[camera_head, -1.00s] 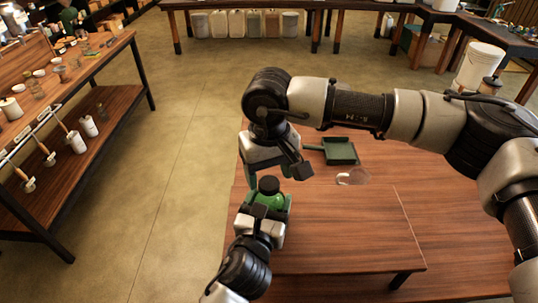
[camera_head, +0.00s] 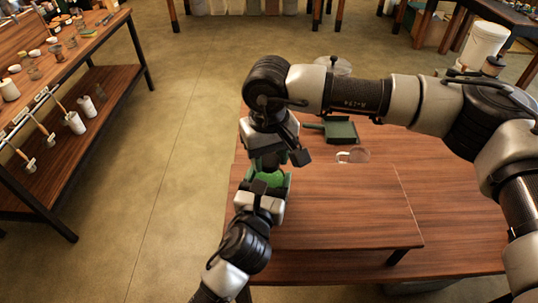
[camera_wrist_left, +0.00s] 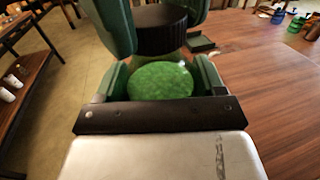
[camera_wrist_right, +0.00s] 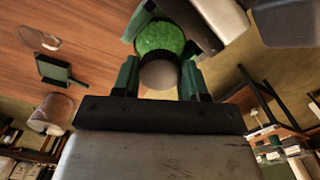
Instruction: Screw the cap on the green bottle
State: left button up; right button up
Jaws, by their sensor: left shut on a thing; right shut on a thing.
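The green bottle (camera_head: 272,180) is upright, with my left gripper (camera_head: 268,184) shut around its body. In the left wrist view, the bottle (camera_wrist_left: 150,80) rises between that gripper's green fingers. The dark ribbed cap (camera_wrist_left: 161,30) is at the top of the bottle's neck, between the green fingers of my right gripper (camera_wrist_left: 160,25). In the right wrist view, the cap (camera_wrist_right: 158,74) shows as a round brownish-grey top between the fingers, lined up with the bottle (camera_wrist_right: 160,38). I cannot tell how far down the cap sits on the thread.
The wooden table (camera_head: 340,215) is mostly clear below and right of the grippers. A green dustpan (camera_head: 340,132) and a clear glass-like object (camera_head: 353,156) lie beyond the bottle. A shelved bench (camera_head: 110,125) stands across the floor at the left.

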jog(key=m, duration=0.4)
jog(key=shift+m, duration=0.3)
jog(key=m, duration=1.2)
jog(key=shift+m, duration=0.4)
jog(key=m, duration=1.2)
jog(key=shift+f+m, duration=0.1)
jog(key=shift+m, duration=0.3)
jog(key=m, duration=0.3)
jog(key=shift+m, duration=0.4)
jog(key=o, duration=1)
